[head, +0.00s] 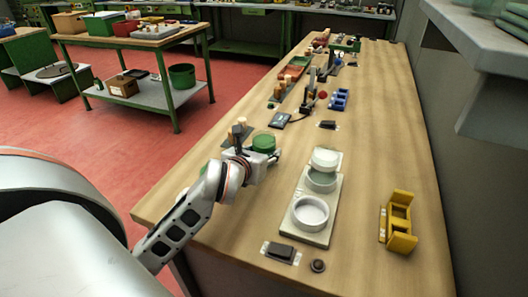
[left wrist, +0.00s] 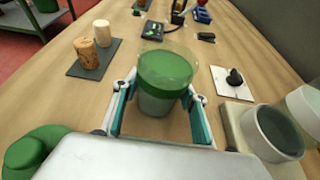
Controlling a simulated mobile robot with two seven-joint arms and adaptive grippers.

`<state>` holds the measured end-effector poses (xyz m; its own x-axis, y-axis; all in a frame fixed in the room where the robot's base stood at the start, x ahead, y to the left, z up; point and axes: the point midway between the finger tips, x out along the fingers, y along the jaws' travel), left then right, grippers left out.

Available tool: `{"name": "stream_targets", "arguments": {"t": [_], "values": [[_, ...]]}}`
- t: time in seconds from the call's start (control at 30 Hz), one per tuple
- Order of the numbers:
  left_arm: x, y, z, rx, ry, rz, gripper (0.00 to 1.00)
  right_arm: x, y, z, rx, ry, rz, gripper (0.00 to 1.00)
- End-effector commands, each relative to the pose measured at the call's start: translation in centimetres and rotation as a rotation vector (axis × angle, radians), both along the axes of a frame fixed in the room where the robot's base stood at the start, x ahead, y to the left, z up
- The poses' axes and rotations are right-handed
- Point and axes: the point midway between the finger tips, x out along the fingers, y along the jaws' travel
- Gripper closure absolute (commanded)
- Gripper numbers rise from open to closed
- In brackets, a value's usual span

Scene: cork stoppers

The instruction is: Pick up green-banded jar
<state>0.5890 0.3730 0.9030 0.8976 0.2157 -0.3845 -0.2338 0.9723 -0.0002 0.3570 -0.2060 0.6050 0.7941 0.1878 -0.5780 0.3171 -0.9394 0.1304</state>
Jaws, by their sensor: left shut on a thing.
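The green-banded jar (left wrist: 166,72) is a clear, rounded vessel with a wide green band, upright between the two fingers of my left gripper (left wrist: 160,112) in the left wrist view. The fingers are shut on its sides. In the head view the green jar (head: 264,141) shows just beyond my left gripper (head: 266,157), over the left part of the wooden bench; its lower part is hidden. I cannot tell whether its base touches the bench. My right gripper is in neither view.
Corks (left wrist: 88,54) stand on a dark mat (left wrist: 76,71) left of the jar. A pale tray (head: 318,235) with round vessels (head: 310,211) lies to the right. A yellow holder (head: 399,222) stands near the right edge. Bare bench lies between tray and holder.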

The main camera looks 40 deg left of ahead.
Motion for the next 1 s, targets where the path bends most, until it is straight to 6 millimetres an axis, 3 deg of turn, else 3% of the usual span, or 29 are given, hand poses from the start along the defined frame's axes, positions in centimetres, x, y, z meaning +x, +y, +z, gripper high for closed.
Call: {"name": "stream_targets", "arguments": {"t": [0.47, 1.0], "values": [[0.1, 0.0, 3.7, 0.002, -0.009, -0.001, 0.88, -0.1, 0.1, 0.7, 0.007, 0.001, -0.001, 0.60], [0.1, 0.0, 10.5, 0.002, -0.009, 0.000, 0.88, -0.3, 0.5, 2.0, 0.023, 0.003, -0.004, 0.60]]}}
